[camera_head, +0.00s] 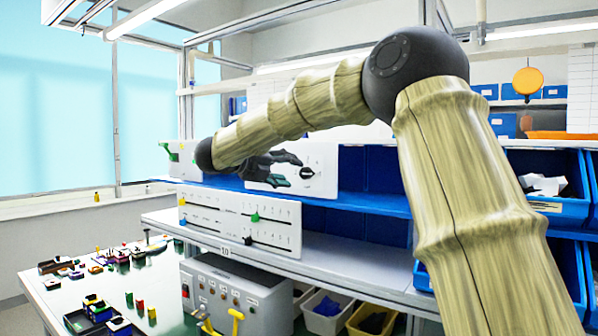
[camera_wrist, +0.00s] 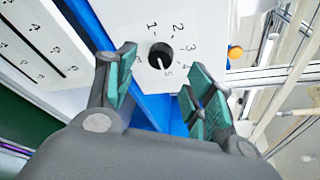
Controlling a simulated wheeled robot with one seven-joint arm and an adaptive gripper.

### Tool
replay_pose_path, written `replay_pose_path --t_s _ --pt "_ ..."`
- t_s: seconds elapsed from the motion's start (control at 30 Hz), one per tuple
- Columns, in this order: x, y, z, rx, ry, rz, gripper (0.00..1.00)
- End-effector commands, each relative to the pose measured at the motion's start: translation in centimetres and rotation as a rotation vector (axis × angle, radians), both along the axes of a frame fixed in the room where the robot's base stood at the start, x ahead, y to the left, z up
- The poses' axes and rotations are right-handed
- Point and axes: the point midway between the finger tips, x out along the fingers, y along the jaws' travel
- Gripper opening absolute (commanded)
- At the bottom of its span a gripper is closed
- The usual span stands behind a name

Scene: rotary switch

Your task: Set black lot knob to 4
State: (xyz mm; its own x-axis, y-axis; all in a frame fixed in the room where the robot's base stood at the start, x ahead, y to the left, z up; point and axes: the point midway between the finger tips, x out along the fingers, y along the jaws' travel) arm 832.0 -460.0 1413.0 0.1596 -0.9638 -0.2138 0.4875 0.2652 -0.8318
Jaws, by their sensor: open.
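The black knob (camera_head: 307,172) sits on a white panel (camera_head: 322,157) on the blue shelf. In the wrist view the knob (camera_wrist: 161,56) is round with a white line, and the printed numbers 1 to 5 curve around it. The white line seems to point toward the 5. My gripper (camera_head: 292,170) is just left of the knob in the head view, open and empty. In the wrist view my gripper (camera_wrist: 158,72) has its green-padded fingers spread, with the knob showing between and beyond the tips. The fingers appear apart from the knob.
A grey control box (camera_head: 232,295) stands lower down. Blue bins (camera_head: 560,205) are at the right. Small coloured parts lie on the table (camera_head: 60,290) at left.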

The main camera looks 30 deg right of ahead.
Motion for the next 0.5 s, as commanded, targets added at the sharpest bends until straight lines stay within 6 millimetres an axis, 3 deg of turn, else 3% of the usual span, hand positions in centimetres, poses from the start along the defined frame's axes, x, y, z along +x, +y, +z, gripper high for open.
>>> replay_pose_path --t_s 0.2,0.5 --pt "0.5 -3.0 -0.6 0.0 0.0 -0.001 0.54" --pt "0.7 -4.7 -1.0 -0.001 0.0 -0.001 0.54"
